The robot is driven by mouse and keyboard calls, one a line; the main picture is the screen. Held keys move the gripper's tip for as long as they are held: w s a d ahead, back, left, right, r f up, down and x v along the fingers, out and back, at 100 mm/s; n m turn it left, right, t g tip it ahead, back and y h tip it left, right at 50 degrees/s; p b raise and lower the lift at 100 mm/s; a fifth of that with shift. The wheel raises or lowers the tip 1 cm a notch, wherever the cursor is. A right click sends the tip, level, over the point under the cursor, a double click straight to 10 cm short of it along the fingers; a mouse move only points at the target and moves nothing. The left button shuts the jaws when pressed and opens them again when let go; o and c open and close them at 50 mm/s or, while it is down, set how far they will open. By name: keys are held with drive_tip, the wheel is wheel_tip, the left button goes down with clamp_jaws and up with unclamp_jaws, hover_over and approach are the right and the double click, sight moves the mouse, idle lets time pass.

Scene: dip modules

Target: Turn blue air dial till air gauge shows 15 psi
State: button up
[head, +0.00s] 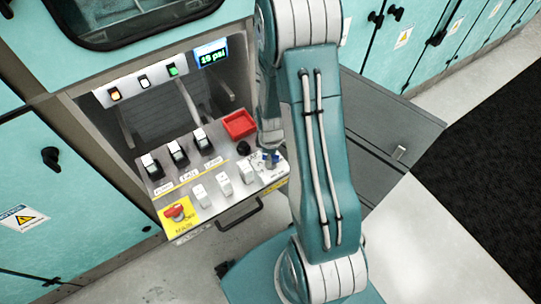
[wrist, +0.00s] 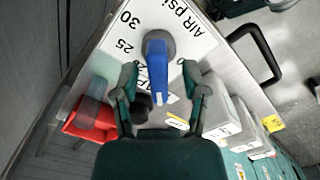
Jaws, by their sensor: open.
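The blue air dial (wrist: 157,72) sits on the white plate marked "AIR psi" in the wrist view, with 25 and 30 visible beside it. My gripper (wrist: 158,80) is open, with one finger on each side of the dial; gaps show between fingers and dial. In the head view the dial (head: 271,158) is a small blue spot at the panel's right, partly covered by my gripper (head: 269,145). The air gauge (head: 212,54) is a lit screen showing a number in psi; it starts with 1, and its second digit is blurred.
The control panel (head: 187,187) carries black and white switches, a black knob (head: 243,148), a red square piece (head: 239,124) and a red emergency button (head: 174,211). A dark handle (head: 239,212) juts from its front edge. Indicator lamps (head: 144,82) line the recess above.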

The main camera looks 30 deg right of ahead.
wheel_tip(320, 180, up, 12)
idle(0.6)
idle(0.4)
drive_tip(key=s+a+r+m+t, duration=0.2)
drive_tip(key=s+a+r+m, duration=0.2)
drive_tip(key=r, duration=0.7)
drive_tip(key=s+a+r+m+t, duration=0.3)
drive_tip(key=s+a+r+m, duration=0.2)
drive_tip(key=s+r, duration=0.3)
wheel_tip(320, 180, up, 4)
drive_tip(key=shift+s+a+f+t, duration=0.2)
drive_tip(key=shift+s+a+t, duration=0.15)
drive_tip(key=shift+a, duration=0.55)
idle(1.9)
